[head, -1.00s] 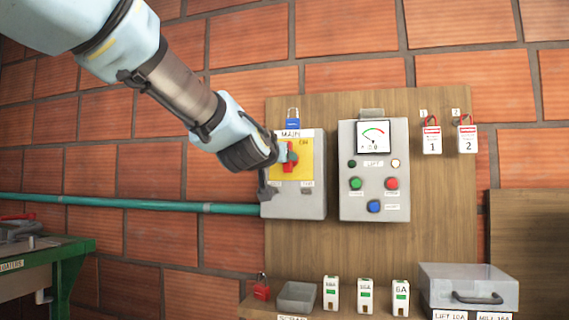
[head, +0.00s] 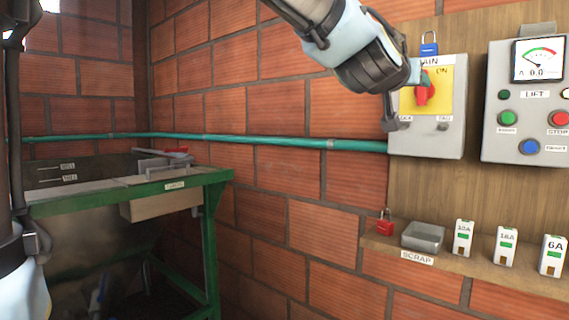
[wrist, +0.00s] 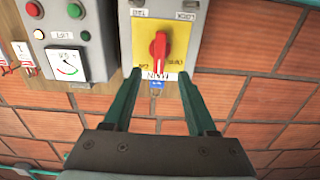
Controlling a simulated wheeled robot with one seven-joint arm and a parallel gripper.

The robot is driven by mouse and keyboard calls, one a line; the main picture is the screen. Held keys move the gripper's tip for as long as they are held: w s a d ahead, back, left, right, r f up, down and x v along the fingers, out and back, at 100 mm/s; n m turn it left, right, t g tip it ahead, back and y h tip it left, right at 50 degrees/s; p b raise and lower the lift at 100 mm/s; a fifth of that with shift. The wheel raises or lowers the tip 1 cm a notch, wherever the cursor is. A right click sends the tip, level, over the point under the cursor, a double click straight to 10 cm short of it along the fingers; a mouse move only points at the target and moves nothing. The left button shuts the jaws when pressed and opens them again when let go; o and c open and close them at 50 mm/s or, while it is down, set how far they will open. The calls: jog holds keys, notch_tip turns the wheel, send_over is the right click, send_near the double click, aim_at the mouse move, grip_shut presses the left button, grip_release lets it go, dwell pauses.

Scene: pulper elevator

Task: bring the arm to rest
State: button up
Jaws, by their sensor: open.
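My gripper (head: 405,98) is in front of the grey main switch box (head: 455,135) on the wall board, with its jaws open. In the wrist view the two fingers (wrist: 160,95) stand apart with nothing between them in their grip. The red rotary handle (head: 424,92) sits on the box's yellow plate, close to the fingertips in the head view. The wrist view shows the handle (wrist: 159,48) upside down, beyond the fingertips and apparently clear of them. My arm reaches in from the top of the head view.
A blue padlock (head: 428,43) is above the box. The lift panel (head: 520,145) is to the right. Below, a shelf holds a red padlock (head: 385,222), a scrap tray (head: 422,236) and several breakers. A green bench (head: 215,180) stands left; a teal pipe (head: 270,140) runs along the wall.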

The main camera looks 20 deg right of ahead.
jog(key=w+a+f+n+g+y+p, duration=0.15)
jog(key=w+a+f+y, duration=0.25)
jog(key=w+a+f, duration=0.55)
jog(key=w+a+f+n+y+b, duration=0.1)
jog(key=w+a+f+n+y, duration=0.3)
jog(key=a+f, duration=0.95)
jog(key=s+a+f+n+g+y, duration=0.1)
jog(key=s+a+f+g+y, duration=0.1)
jog(key=a+f, duration=0.4)
jog(key=s+a+f+n+g+y+p, duration=0.1)
jog(key=s+a+f, duration=0.3)
jog(key=a, duration=0.7)
jog(key=s+a+f+n+g+y, duration=0.3)
jog(key=a+f, duration=0.4)
jog(key=a, duration=0.1)
jog(key=shift+a+f+g+y, duration=0.35)
jog(key=shift+y, duration=0.05)
